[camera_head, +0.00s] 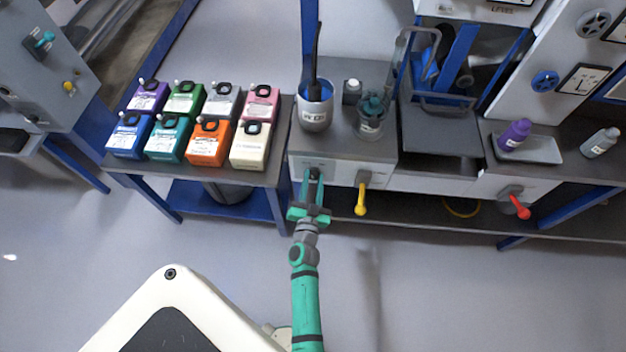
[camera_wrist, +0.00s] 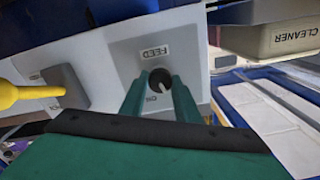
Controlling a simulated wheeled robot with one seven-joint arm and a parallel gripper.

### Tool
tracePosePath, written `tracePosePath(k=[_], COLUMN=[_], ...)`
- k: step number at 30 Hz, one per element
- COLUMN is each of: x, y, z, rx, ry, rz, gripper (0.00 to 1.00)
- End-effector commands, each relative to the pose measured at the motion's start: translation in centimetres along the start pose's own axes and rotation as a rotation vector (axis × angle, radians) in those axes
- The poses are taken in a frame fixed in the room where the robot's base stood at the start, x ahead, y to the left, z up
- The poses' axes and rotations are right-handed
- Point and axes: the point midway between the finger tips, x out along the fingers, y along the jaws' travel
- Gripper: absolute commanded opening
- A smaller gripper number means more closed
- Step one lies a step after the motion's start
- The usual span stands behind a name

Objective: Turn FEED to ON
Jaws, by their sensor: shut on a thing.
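The FEED knob (camera_wrist: 160,78) is a dark round knob with a pale pointer line, on a light grey plate (camera_wrist: 124,56) on the cabinet front. In the wrist view the FEED label is above the knob and an ON mark is below it. The pointer line seems to slant to the lower right; the ON mark is more to the lower left. My green gripper (camera_wrist: 160,92) has a finger on each side of the knob and is shut on it. In the head view my gripper (camera_head: 313,184) is at the cabinet front, and the knob is mostly hidden.
A yellow lever (camera_head: 361,198) hangs just right of my gripper; a red lever (camera_head: 519,208) is farther right. Several coloured containers (camera_head: 207,142) stand on the left table. A box labelled CLEANER (camera_wrist: 290,35) is close by in the wrist view. The floor in front is clear.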

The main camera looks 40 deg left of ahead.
Motion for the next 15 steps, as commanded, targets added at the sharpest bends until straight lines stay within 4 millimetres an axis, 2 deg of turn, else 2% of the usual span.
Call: tracePosePath(k=[15], x=[-0.02], y=[-0.04], z=[0.06], rx=[0.480], ry=[-0.001], rz=[-0.001], gripper=[0.07])
